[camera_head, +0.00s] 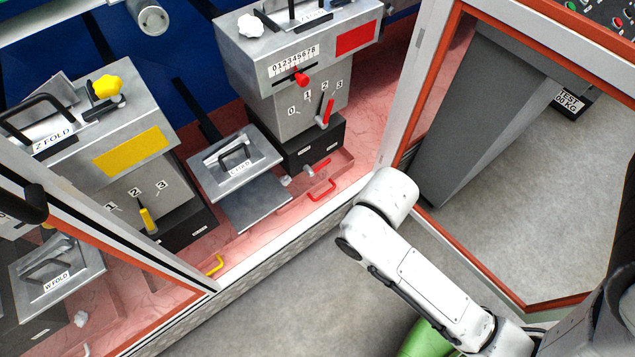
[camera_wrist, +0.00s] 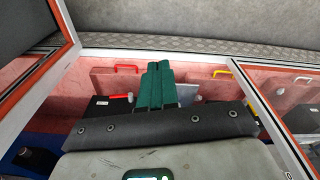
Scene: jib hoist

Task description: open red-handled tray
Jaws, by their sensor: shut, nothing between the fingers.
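The red-handled tray (camera_head: 338,172) lies low in front of the right-hand grey machine in the head view. It looks clear or pinkish, and its red handle (camera_head: 322,190) faces the front sill. In the wrist view the tray's pinkish front (camera_wrist: 108,82) and red handle (camera_wrist: 125,69) show left of my fingers. My gripper (camera_wrist: 160,65) has green fingers, shut together and empty, pointing toward the bay. The fingers do not touch the red handle in the picture; their distance from it is hard to judge.
A yellow handle (camera_head: 215,265) sits on the sill to the left, also in the wrist view (camera_wrist: 222,72). Glazed doors with orange-edged frames stand open, one left (camera_head: 115,230), one right (camera_head: 425,85). A grey machine with a yellow panel (camera_head: 133,152) stands left. Grey floor (camera_head: 270,310) is clear in front.

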